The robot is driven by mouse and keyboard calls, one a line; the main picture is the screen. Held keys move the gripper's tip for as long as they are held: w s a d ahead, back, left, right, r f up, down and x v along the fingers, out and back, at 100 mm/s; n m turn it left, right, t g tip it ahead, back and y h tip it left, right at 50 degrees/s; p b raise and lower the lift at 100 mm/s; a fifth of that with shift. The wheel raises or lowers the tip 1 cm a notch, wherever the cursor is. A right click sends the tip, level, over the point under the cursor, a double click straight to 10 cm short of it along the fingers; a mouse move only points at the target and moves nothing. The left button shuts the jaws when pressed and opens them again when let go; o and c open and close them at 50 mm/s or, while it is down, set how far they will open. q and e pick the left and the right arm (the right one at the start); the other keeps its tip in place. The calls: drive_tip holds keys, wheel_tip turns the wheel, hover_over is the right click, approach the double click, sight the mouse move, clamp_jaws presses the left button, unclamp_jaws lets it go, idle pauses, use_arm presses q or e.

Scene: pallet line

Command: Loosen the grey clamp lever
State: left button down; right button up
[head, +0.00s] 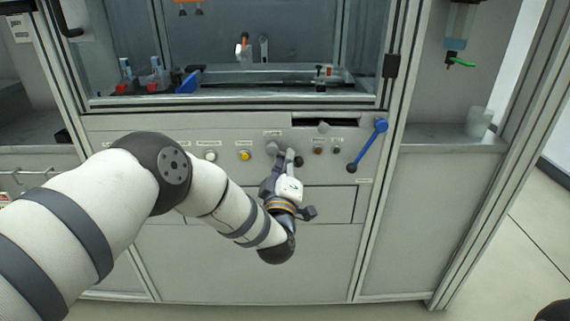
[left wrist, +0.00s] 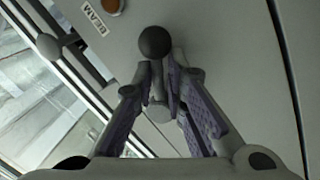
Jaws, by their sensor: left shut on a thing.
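The grey clamp lever sits on the machine's front panel, and its dark ball knob (head: 298,161) shows just right of my left gripper (head: 281,152). In the left wrist view the black ball (left wrist: 154,42) stands out past my fingertips, with the grey stem and round hub (left wrist: 158,110) between the fingers. My left gripper (left wrist: 164,72) is shut on the lever's stem. In the head view the fingers hide most of the lever. My right gripper is not in view.
A blue lever (head: 367,146) stands to the right on the panel. The glazed cell is above.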

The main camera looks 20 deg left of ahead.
use_arm(q)
drive_tip(key=shift+d+f+n, duration=0.1)
drive_tip(key=shift+d+n, duration=0.15)
drive_tip(key=shift+n, duration=0.25)
drive_tip(key=c, duration=1.5)
unclamp_jaws()
drive_tip(key=shift+o, duration=0.2)
drive_tip(key=shift+s, duration=0.1)
drive_tip(key=v, duration=1.1)
drive_tip(key=shift+s+d, duration=0.15)
drive_tip(key=shift+s, duration=0.25)
